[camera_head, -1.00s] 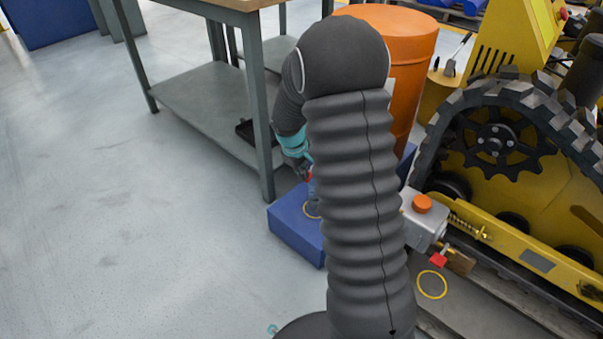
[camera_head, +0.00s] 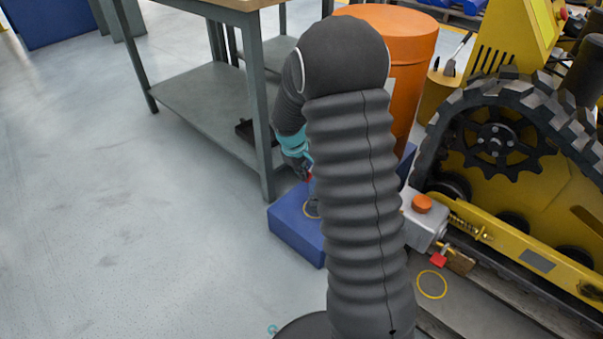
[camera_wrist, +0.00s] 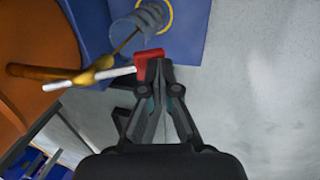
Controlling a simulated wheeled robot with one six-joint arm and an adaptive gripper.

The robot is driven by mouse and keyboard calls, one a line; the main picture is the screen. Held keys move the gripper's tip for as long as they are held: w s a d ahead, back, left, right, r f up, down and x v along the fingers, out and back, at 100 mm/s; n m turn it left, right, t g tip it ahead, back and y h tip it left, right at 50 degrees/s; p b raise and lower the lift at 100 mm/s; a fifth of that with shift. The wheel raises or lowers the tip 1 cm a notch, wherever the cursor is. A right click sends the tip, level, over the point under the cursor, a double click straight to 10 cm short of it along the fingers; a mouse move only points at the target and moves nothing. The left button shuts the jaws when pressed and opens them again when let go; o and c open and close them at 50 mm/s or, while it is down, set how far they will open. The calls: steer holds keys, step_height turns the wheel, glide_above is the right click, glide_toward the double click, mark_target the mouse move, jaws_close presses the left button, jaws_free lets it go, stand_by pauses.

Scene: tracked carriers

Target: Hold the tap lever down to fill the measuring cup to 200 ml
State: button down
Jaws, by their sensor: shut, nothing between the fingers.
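In the wrist view a brass tap (camera_wrist: 85,76) comes out of the orange drum (camera_wrist: 35,70). Its pale lever ends in a red tip (camera_wrist: 148,58). My gripper (camera_wrist: 158,66) is shut and empty, its fingertips at the red tip and seemingly against it. A thin amber stream (camera_wrist: 126,41) runs from the spout towards the clear measuring cup (camera_wrist: 132,30). The cup is on the blue block (camera_wrist: 95,30), beside or partly over a yellow ring (camera_wrist: 166,8). Its level and marks are too small to read. In the head view my arm hides most of the tap.
A workbench (camera_head: 258,110) with a lower shelf stands left of the orange drum. A yellow tracked machine (camera_head: 520,190) is at the right, with a grey box with an orange cap (camera_head: 422,215) near it. The floor (camera_head: 130,220) at the left is clear.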

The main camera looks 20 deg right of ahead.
stand_by(0.8)
steer(key=shift+p+v, duration=0.65)
steer(key=shift+v, duration=0.15)
steer(key=shift+w+d, duration=0.1)
steer(key=shift+d, duration=0.05)
steer(key=s+a+p+v, duration=0.1)
steer(key=a+p+v, duration=0.1)
steer(key=v, duration=1.1)
steer(key=shift+p, duration=0.7)
steer(key=shift+s+r, duration=0.1)
steer(key=shift+r, duration=0.05)
